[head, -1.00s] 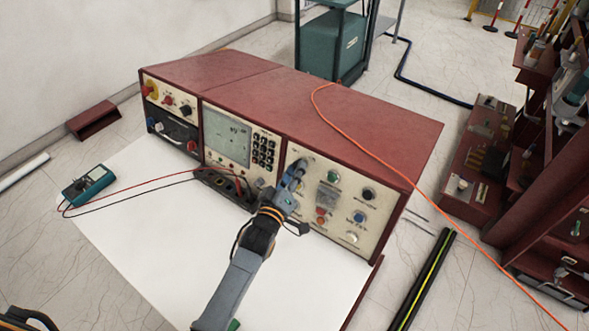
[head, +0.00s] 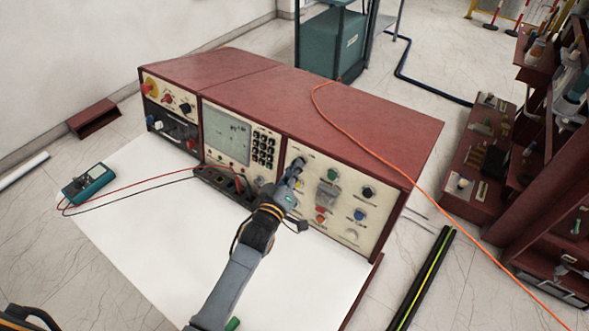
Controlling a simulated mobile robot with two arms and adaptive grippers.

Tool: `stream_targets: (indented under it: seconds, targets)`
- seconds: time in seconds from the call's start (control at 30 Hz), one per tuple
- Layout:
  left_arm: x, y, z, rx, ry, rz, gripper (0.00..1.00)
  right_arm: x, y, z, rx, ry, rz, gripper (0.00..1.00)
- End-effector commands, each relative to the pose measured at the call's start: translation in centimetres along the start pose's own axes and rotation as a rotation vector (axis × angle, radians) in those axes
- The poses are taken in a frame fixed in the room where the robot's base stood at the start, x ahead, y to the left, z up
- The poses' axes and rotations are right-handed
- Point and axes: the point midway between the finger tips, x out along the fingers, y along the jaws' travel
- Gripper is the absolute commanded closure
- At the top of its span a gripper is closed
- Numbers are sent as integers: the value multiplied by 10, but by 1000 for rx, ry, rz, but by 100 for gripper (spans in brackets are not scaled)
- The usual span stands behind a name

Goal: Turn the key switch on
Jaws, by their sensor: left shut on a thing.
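The control console (head: 350,137) is a long dark red box with cream front panels. The key switch (head: 299,162) appears to be at the upper left of its right-hand panel, mostly hidden by my gripper. My left gripper (head: 296,169) reaches up to this panel from the bottom of the head view. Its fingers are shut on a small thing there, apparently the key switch. The fingers cover the thing, so its exact angle cannot be read. My right gripper is not in view.
A teal multimeter (head: 89,183) with red and black leads lies left on the white table surface (head: 150,235). An orange cable (head: 350,128) crosses the console top.

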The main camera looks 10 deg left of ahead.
Motion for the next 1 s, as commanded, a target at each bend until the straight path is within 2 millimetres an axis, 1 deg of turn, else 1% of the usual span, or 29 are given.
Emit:
stream_targets:
  seconds: [0.27,0.6,1.0]
  targets:
    - [0,-3,1,182,-1,62,100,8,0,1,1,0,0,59]
    - [0,-5,0,487,-1,165,100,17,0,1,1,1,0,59]
    - [1,-6,-2,847,-2,289,100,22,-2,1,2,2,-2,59]
